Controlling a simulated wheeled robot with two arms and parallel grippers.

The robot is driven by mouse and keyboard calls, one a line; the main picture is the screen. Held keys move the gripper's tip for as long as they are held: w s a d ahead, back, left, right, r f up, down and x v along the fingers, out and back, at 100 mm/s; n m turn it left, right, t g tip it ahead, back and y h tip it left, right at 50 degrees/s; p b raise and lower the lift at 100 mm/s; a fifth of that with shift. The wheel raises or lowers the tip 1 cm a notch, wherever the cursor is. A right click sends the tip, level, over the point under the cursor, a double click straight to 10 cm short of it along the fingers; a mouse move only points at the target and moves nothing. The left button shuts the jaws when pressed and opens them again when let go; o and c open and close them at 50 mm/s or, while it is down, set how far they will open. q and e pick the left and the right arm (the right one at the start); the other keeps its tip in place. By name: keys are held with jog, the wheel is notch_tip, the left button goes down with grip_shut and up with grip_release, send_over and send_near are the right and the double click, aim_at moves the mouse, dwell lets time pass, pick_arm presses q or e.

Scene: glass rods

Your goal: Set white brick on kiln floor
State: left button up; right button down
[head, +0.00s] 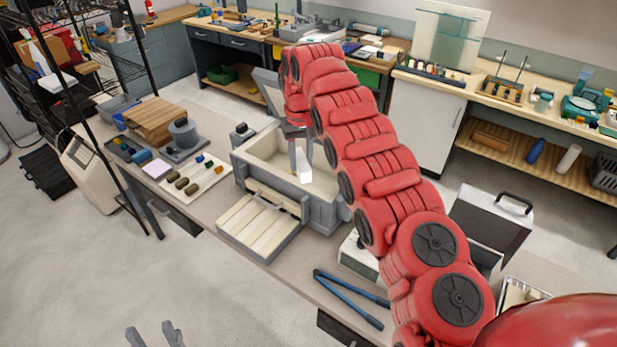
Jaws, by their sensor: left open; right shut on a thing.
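The kiln (318,209) is a grey box with a cream lining, standing open on the workbench in the middle of the head view. My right gripper (302,166) reaches down over the kiln's opening and is shut on the white brick (305,174). The brick hangs upright between the fingers, in front of the kiln's cream interior. I cannot tell whether its lower end touches the kiln floor (268,152). My red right arm covers the kiln's right side. My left gripper (152,335) is open and empty at the bottom edge, away from the bench.
A cream slatted panel (255,226) lies at the kiln's front. Blue-handled tongs (348,298) lie on the bench to the right. A black wire rack stands at far left.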

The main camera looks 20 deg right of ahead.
jog(key=shift+w+a+r, duration=0.25)
jog(key=shift+w+r, duration=0.05)
jog(key=shift+w, duration=0.05)
jog(key=shift+r, duration=0.2)
jog(key=shift+a, duration=0.2)
jog(key=shift+s+a+f, duration=0.1)
dwell(0.8)
dwell(0.6)
jog(key=shift+a, duration=0.25)
jog(key=shift+a+f, duration=0.15)
jog(key=shift+f, duration=0.1)
